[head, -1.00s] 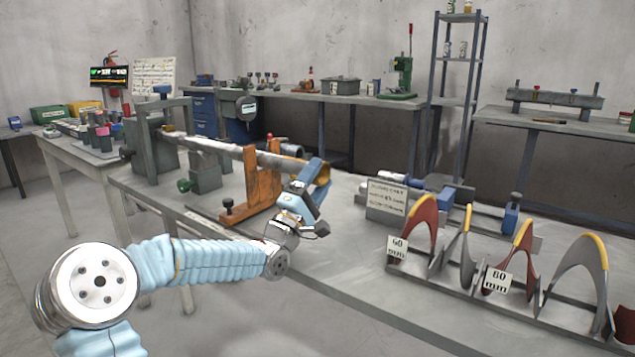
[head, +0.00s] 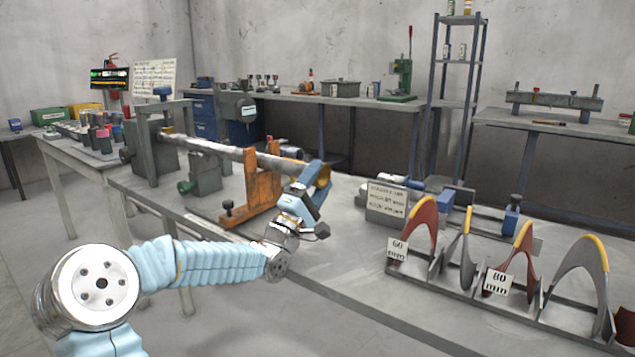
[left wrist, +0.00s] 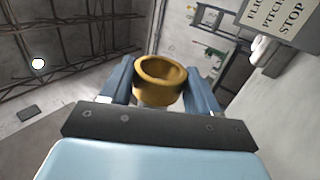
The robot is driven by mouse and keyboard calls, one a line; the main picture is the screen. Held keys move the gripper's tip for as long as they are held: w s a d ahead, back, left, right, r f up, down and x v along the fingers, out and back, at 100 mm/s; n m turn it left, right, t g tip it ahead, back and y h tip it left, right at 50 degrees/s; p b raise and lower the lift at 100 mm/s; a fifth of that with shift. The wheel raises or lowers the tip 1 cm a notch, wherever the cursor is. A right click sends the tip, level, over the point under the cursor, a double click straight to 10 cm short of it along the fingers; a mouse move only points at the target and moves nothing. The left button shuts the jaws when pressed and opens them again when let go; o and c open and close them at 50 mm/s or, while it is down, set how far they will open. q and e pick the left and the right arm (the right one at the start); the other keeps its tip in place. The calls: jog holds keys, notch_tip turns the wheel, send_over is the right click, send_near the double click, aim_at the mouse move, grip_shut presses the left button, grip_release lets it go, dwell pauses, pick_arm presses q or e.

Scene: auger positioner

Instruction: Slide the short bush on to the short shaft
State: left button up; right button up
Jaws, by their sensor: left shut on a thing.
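My left gripper (head: 313,187) is shut on a brass-coloured ring, the bush (head: 323,175). It holds the bush at the near right end of a long grey shaft (head: 230,152). In the left wrist view the bush (left wrist: 160,80) sits between the two blue fingers, its round opening showing and no shaft visible through it. The shaft runs from a grey housing at the left over an orange stand (head: 262,190). The gripper partly hides the shaft's end, so I cannot tell whether bush and shaft touch. My right gripper is not in view.
A rack of curved flights (head: 465,260) with 60 mm and 80 mm labels stands at the right of the bench. A sign plate (head: 386,201) and a blue clamp (head: 511,220) stand behind it. The bench's front middle is clear.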

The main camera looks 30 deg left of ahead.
aim_at(288, 175)
pick_arm(q)
jog(key=shift+w+a+p, duration=0.15)
jog(key=shift+a+p, duration=0.35)
jog(key=shift+a, duration=1.1)
jog(key=shift+w+a+p, duration=0.1)
jog(key=shift+a+p, duration=0.4)
jog(key=shift+a, duration=1.1)
jog(key=shift+a, duration=0.1)
jog(key=shift+c, duration=0.7)
jog(key=shift+a, duration=0.2)
jog(key=shift+w+a, duration=0.1)
jog(key=shift+a, duration=0.55)
jog(key=o, duration=1.6)
jog(key=v, duration=0.5)
jog(key=shift+f+b, duration=0.1)
jog(key=shift+b, duration=0.2)
jog(key=s+a, duration=0.1)
jog(key=s, duration=1.1)
